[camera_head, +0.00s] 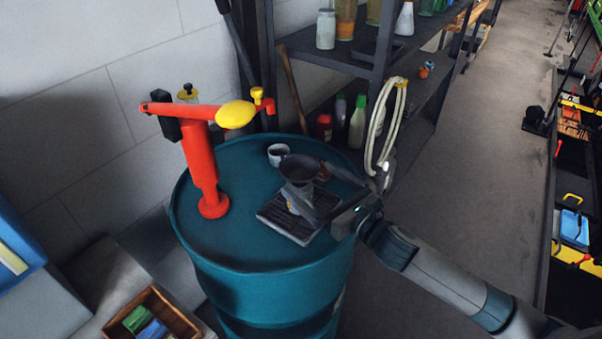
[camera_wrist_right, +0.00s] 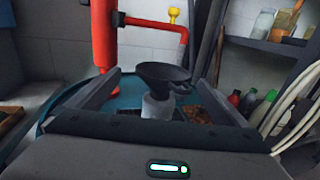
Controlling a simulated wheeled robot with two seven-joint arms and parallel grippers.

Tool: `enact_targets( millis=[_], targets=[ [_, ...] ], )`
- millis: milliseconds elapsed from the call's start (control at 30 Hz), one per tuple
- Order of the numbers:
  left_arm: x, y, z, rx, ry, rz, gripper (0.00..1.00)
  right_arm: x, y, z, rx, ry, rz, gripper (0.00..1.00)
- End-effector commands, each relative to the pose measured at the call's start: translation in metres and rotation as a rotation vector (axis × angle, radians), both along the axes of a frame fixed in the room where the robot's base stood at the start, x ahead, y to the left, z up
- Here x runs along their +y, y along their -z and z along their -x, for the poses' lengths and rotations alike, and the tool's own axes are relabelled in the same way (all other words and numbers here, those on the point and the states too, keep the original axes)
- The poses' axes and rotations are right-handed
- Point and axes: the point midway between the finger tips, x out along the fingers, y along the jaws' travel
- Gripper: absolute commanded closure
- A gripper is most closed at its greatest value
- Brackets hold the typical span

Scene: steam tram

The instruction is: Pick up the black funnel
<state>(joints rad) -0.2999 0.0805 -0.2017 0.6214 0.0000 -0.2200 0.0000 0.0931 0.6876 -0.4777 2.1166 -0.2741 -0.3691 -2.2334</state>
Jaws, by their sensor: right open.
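The black funnel (camera_head: 298,167) sits upright over a pale container (camera_head: 297,190) on the teal drum. It also shows in the right wrist view (camera_wrist_right: 163,73), wide mouth up, above the whitish container (camera_wrist_right: 158,108). My right gripper (camera_head: 306,181) reaches in from the right, its fingers open on either side of the funnel and container. In the right wrist view the funnel stands between the two fingers (camera_wrist_right: 160,78), with gaps visible on both sides. I cannot tell how deep the fingers reach past it. My left gripper is not in view.
Shelves (camera_head: 420,95) with bottles stand behind. A pale hose coil (camera_head: 385,125) hangs near my right wrist.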

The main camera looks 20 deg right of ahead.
Motion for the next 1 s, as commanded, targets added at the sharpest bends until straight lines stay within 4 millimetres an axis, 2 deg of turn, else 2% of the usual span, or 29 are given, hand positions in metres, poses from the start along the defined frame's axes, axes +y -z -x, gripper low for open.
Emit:
enact_targets(
  millis=[333, 500, 1000],
  targets=[
    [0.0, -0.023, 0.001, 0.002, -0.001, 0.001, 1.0, 0.006, -0.005, -0.031, 0.001, 0.002, -0.002, 0.02],
    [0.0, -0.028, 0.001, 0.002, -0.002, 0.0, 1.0, 0.013, -0.002, -0.047, 0.0, 0.001, -0.001, 0.02],
    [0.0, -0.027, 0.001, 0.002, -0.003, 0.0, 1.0, 0.015, 0.0, -0.049, 0.0, 0.0, 0.0, 0.02]
  ],
)
